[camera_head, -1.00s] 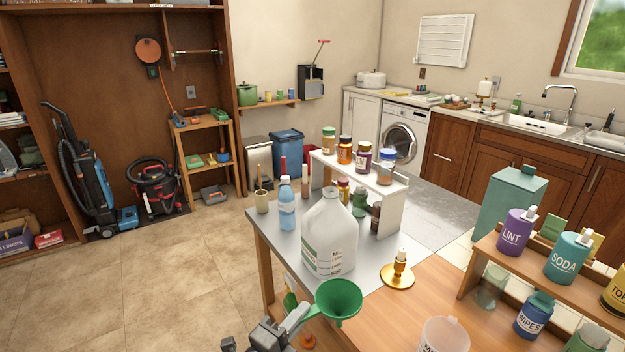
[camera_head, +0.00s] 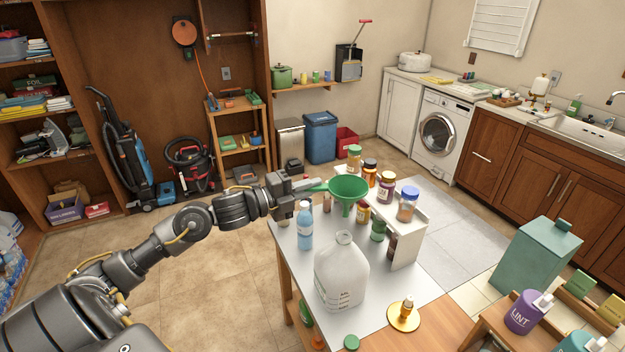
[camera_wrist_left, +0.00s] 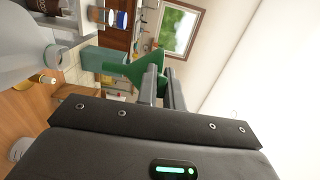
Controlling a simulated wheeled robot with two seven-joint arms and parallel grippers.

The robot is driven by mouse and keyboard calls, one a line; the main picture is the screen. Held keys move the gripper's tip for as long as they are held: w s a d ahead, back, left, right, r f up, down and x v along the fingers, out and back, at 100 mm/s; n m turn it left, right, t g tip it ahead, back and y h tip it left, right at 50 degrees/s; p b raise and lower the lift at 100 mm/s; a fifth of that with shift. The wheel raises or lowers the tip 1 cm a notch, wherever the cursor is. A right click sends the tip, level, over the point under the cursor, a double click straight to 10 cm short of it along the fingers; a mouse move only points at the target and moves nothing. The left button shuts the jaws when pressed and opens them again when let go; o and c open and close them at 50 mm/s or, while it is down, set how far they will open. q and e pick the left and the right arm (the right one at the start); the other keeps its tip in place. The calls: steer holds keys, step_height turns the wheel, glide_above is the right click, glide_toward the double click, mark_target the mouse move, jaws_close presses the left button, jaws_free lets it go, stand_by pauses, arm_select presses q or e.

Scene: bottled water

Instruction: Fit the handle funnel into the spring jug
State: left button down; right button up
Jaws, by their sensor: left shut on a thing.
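The green handle funnel (camera_head: 349,190) is held up in the air, wide mouth upward and spout down, a little above and behind the jug's neck. My left gripper (camera_head: 306,186) is shut on the funnel's handle. In the left wrist view the funnel (camera_wrist_left: 128,70) sits at the tips of the left gripper (camera_wrist_left: 158,82). The translucent white spring jug (camera_head: 341,273) stands upright on the grey-topped table, its open neck below the funnel and apart from it. Part of the jug shows in the left wrist view (camera_wrist_left: 25,45). My right gripper is not in view.
A blue bottle (camera_head: 304,228) stands left of the jug. A white riser (camera_head: 410,235) with several small jars is behind and right of it. A brass candle holder (camera_head: 404,316) stands to the right, and a green cap (camera_head: 351,342) lies in front.

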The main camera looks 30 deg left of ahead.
arm_select(q)
steer(key=shift+w+d+f, duration=0.1)
steer(key=shift+d+f, duration=0.05)
steer(key=shift+f, duration=0.15)
step_height(320, 180, down, 10)
steer(key=b, duration=0.8)
steer(key=shift+f+b, duration=0.15)
steer(key=shift+b, duration=0.15)
stand_by(0.3)
steer(key=c, duration=1.5)
jaws_free()
steer(key=shift+o, duration=0.2)
